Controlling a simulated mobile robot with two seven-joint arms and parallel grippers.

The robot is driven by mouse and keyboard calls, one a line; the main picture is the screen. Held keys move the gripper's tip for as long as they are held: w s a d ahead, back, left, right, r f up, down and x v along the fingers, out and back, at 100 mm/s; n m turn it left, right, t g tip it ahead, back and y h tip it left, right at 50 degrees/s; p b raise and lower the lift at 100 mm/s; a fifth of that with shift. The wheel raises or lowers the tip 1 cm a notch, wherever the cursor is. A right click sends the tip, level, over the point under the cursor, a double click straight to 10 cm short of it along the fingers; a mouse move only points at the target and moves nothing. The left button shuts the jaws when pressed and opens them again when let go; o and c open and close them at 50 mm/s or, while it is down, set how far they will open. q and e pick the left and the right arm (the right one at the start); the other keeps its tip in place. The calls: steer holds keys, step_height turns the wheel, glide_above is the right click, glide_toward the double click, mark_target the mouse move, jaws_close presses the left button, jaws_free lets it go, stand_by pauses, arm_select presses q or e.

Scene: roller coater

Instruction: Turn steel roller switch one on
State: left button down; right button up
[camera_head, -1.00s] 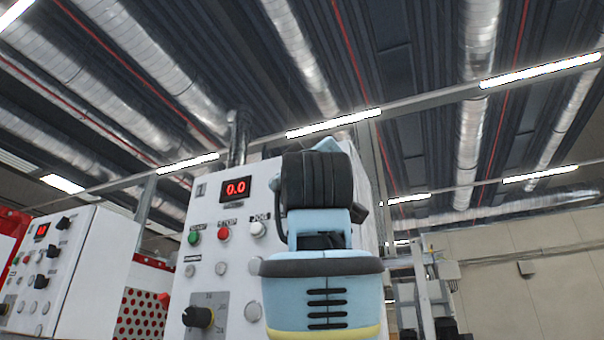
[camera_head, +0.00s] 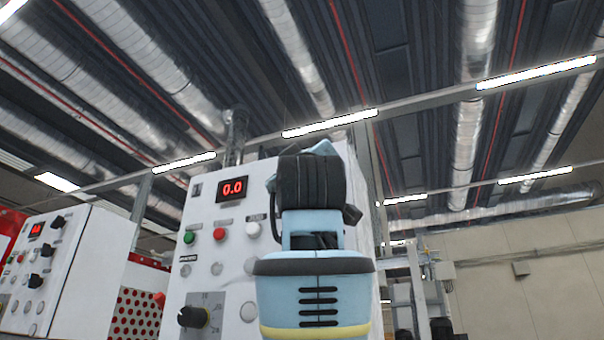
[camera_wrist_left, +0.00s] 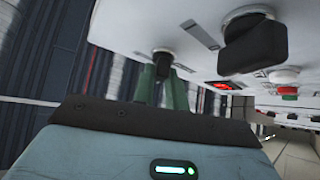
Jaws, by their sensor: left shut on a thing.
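In the left wrist view my left gripper (camera_wrist_left: 162,88) has its two greenish fingers on either side of a small black switch knob (camera_wrist_left: 161,61) on the white panel, and it is shut on that knob. The dark edge of my wrist hides the lower part of the fingers. In the head view the white control panel (camera_head: 205,264) stands upright, with a red display (camera_head: 232,189) reading 0.0. My light blue arm covers the panel's right part there and hides the gripper and the held knob. My right gripper is in neither view.
A bigger black knob (camera_wrist_left: 252,42) sits beside the held one. The panel also has a green button (camera_head: 189,238), a red button (camera_head: 219,234), a white button (camera_head: 253,230) and a lower black dial (camera_head: 193,317). A second white panel (camera_head: 90,270) stands at left.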

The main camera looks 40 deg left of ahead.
arm_select(q)
steer(key=shift+m, duration=0.3)
steer(key=m+t+h, duration=0.2)
steer(key=m+h, duration=0.5)
steer(key=m, duration=0.1)
steer(key=m+t+h, duration=0.2)
steer(key=m+h, duration=0.5)
steer(key=m, duration=0.1)
steer(key=a+m+t+h, duration=0.1)
steer(key=m+t+h, duration=0.1)
steer(key=m+h, duration=0.5)
steer(key=shift+s+m+t, duration=0.15)
steer(key=shift+m+t, duration=0.15)
steer(key=shift+m, duration=0.6)
steer(key=shift+m+h, duration=0.4)
steer(key=c, duration=1.4)
jaws_free()
steer(key=shift+c, duration=0.2)
